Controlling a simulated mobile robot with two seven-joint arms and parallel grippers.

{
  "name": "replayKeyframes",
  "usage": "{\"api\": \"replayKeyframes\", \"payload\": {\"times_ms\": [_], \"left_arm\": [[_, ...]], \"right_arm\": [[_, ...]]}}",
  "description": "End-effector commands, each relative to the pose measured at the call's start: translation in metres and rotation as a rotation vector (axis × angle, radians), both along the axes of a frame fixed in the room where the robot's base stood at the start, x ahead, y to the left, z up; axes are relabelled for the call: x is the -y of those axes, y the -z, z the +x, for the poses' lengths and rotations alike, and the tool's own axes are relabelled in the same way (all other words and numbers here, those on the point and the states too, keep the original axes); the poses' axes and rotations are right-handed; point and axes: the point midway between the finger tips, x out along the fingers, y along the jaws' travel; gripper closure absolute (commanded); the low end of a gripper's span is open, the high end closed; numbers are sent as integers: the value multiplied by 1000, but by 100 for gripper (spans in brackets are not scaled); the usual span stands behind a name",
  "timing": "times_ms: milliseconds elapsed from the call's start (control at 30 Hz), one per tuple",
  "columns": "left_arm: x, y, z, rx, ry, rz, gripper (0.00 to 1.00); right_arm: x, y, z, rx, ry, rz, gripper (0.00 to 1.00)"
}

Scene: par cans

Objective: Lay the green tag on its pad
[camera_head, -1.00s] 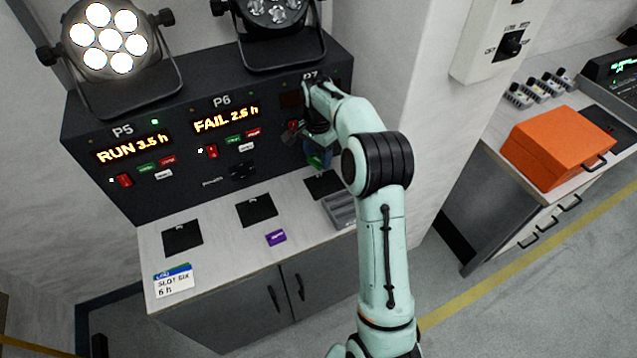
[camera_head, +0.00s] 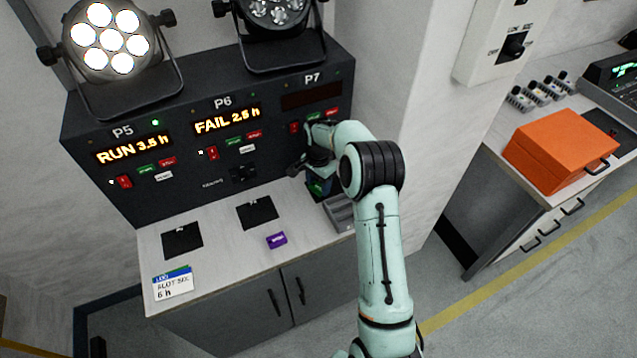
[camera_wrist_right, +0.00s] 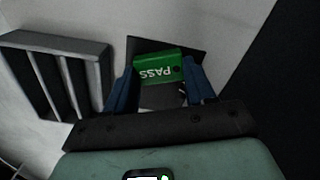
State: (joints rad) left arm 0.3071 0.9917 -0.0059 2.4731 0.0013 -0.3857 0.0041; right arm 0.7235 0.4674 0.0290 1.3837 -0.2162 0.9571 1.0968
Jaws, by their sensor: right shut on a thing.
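The green tag (camera_wrist_right: 157,67), marked PASS, is between the two blue fingers of my right gripper (camera_wrist_right: 161,82) in the right wrist view. The gripper is shut on it. Behind the tag lies a dark square pad (camera_wrist_right: 190,46) on the pale bench top. The tag overlaps the pad in this view; I cannot tell whether it touches it. In the head view my right gripper (camera_head: 316,190) is low over the bench below the P7 panel, with a bit of green showing. It hides the pad there. My left gripper is not in view.
A grey slotted tray (camera_head: 341,213) stands close beside the right gripper. Two more dark pads (camera_head: 182,239) (camera_head: 257,213) lie empty to the left. A purple tag (camera_head: 277,240) and a white card (camera_head: 173,283) lie near the front. The dark panel (camera_head: 190,185) rises behind.

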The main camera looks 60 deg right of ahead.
Motion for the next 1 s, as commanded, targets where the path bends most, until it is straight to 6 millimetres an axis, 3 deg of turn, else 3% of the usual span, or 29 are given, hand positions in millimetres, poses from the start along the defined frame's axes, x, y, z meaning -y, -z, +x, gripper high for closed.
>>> {"api": "replayKeyframes", "payload": {"times_ms": [133, 167, 233, 633, 767, 1000], "left_arm": [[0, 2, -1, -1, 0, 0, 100], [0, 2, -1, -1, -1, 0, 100], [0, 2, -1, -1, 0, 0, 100], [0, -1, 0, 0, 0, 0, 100], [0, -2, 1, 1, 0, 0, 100], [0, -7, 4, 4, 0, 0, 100]], "right_arm": [[0, 4, 0, 0, -1, 0, 75], [0, 4, 0, 0, -1, 0, 43], [0, 3, 0, 0, 0, 0, 20], [0, -5, 1, 2, 0, -1, 20], [0, -25, 1, 4, -1, -3, 20], [1, -79, 1, 3, 0, -4, 20]]}}
